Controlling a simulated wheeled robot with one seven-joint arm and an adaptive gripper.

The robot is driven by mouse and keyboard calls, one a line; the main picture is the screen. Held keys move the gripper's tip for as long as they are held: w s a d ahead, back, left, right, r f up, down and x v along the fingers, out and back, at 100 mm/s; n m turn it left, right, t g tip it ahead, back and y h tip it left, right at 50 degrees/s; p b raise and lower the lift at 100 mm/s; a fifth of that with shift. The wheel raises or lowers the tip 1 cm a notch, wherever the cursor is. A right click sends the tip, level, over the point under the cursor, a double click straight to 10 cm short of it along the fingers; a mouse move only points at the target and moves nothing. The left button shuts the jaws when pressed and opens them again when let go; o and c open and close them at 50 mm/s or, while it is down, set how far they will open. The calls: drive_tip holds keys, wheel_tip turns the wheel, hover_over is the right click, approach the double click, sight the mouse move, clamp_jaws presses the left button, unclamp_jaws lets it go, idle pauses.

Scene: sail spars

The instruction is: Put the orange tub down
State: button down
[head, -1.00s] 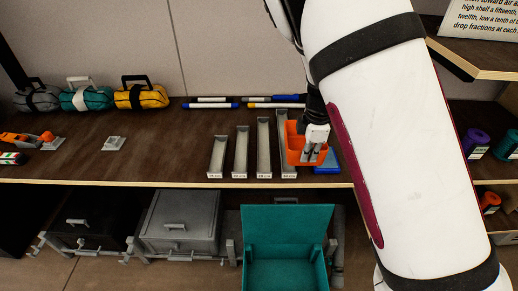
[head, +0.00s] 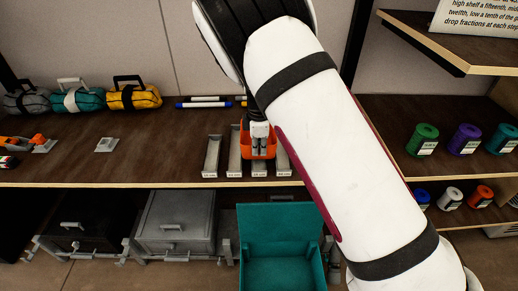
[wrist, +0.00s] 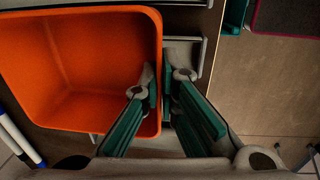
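The orange tub (head: 270,146) is in the middle of the upper shelf in the head view, in front of the narrow grey trays and partly covering them. It fills the left of the wrist view (wrist: 75,70), open and empty inside. My gripper (head: 259,150) is shut on the tub's side wall. In the wrist view the green-padded fingers (wrist: 161,85) stand either side of that wall, one inside and one outside. How high the tub is above the trays I cannot tell.
Several narrow grey trays (head: 212,158) stand under and beside the tub. Pens (head: 204,104) lie behind. Open shelf is left, around a small grey block (head: 107,145). A teal bin (head: 282,225) stands below. Spools (head: 465,139) sit right; my arm hides the shelf between.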

drive_tip(key=shift+f, duration=0.25)
drive_tip(key=shift+f, duration=0.1)
drive_tip(key=shift+f, duration=0.35)
drive_tip(key=c, duration=1.8)
unclamp_jaws()
drive_tip(key=shift+f, duration=0.1)
wheel_tip(320, 180, up, 13)
drive_tip(key=s, duration=0.1)
